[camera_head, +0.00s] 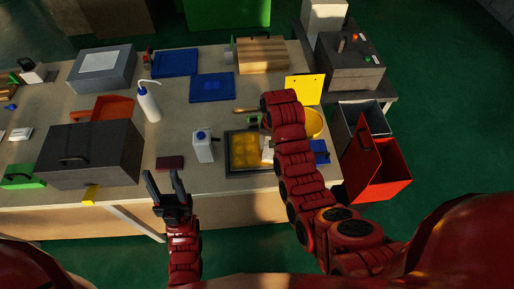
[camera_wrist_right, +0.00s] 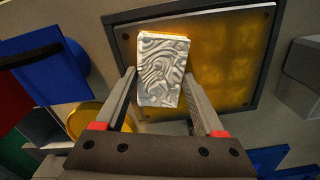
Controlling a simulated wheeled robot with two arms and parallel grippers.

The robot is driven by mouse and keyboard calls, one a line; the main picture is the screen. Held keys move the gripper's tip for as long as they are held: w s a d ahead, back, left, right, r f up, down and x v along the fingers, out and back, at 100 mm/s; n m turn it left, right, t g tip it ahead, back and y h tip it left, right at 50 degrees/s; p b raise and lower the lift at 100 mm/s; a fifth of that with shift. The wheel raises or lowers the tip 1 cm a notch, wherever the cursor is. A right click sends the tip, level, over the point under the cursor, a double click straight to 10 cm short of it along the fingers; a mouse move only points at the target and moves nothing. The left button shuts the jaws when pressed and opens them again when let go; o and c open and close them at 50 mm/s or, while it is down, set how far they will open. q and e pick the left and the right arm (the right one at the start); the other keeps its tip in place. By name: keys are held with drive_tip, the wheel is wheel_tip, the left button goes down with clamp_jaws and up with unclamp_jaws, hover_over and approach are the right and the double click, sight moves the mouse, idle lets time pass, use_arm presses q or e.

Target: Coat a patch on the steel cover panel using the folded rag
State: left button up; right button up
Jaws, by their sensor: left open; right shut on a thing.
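The steel cover panel (camera_head: 232,172) lies on the bench in the head view, a dark-edged plate with an amber-yellow patch over most of its face. It also shows in the right wrist view (camera_wrist_right: 240,75), with the amber film uneven and darker toward the rim. My right gripper (camera_wrist_right: 160,88) is shut on the folded rag (camera_wrist_right: 162,68), a pale, wrinkled block with a yellowish top edge. The rag is over the panel's right part; I cannot tell whether it touches. In the head view my right arm hides most of this gripper. My left gripper (camera_head: 166,180) is open and empty near the bench's front edge.
A white blue-capped container (camera_head: 203,147) stands just left of the panel. A dark red block (camera_head: 170,163) lies near my left gripper. A yellow bowl (camera_head: 315,123) is right of the panel. A squeeze bottle (camera_head: 150,106) and dark grey box (camera_head: 90,155) stand further left.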

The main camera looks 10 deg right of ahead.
drive_tip(key=shift+a+f+b, duration=0.15)
drive_tip(key=shift+a+b, duration=0.75)
drive_tip(key=shift+a, duration=2.8)
drive_tip(key=shift+w+a+r+b, duration=0.15)
drive_tip(key=shift+a+b, duration=0.1)
drive_tip(key=shift+a, duration=0.65)
drive_tip(key=shift+s+a+r+b, duration=0.1)
drive_tip(key=shift+a+b, duration=0.1)
drive_tip(key=shift+a, duration=0.65)
drive_tip(key=shift+d+p, duration=0.65)
drive_tip(key=shift+d, duration=1.2)
drive_tip(key=shift+d+f+p, duration=0.15)
drive_tip(key=shift+d+p, duration=0.15)
drive_tip(key=shift+d, duration=1.1)
drive_tip(key=shift+d+f+p, duration=0.1)
drive_tip(key=shift+d+p, duration=0.15)
drive_tip(key=shift+d, duration=1.1)
drive_tip(key=shift+d+r, duration=0.1)
drive_tip(key=shift+d, duration=1.3)
drive_tip(key=shift+p, duration=0.3)
